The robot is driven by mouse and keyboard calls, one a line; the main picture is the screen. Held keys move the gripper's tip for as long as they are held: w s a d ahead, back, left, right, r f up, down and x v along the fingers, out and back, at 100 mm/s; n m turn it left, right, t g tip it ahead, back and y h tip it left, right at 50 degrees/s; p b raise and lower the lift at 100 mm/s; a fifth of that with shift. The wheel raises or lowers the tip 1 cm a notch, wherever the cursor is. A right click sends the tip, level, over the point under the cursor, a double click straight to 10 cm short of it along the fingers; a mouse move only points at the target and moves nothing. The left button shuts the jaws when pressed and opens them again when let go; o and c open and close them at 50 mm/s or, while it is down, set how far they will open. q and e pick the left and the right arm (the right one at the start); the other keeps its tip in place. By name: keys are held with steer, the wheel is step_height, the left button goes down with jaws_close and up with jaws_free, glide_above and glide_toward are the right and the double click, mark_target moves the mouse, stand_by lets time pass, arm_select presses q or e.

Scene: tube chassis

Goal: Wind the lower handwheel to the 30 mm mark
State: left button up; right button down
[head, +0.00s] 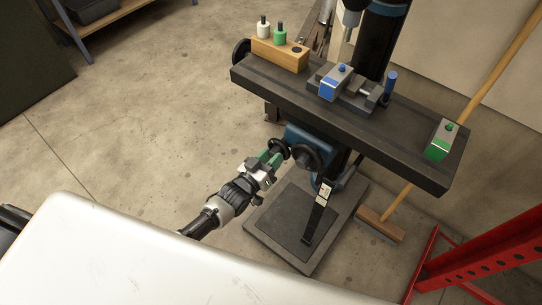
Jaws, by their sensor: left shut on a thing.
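A drill-press-like machine stands ahead. Below its table, a dark handwheel (308,157) sits on the front of a blue housing (297,135). A smaller black wheel or knob (280,148) shows just to its left. My left gripper (272,156), with green fingers, is shut at this smaller wheel. The fingers hide the exact grip point. A small white scale plate (325,193) is on a dark upright strip below the housing. Its marks are too small to read. My right gripper is not in view.
The dark table (400,155) overhangs the wheels and carries a wooden block (279,54), a vise (355,95) and a green-fronted block (440,140). A broom (382,225) and red frame (480,252) stand right.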

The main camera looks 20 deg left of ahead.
arm_select(q)
steer(key=m, duration=0.2)
steer(key=f+m, duration=0.1)
steer(key=m, duration=0.2)
steer(key=shift+s, duration=0.2)
stand_by(1.0)
steer(key=o, duration=0.7)
steer(key=shift+d, duration=0.1)
steer(key=shift+o, duration=1.1)
steer(key=shift+w+r, duration=0.1)
steer(key=shift+r, duration=0.1)
steer(key=p+v, duration=0.1)
steer(key=v, duration=0.9)
steer(key=shift+s, duration=0.35)
steer(key=shift+r, duration=0.1)
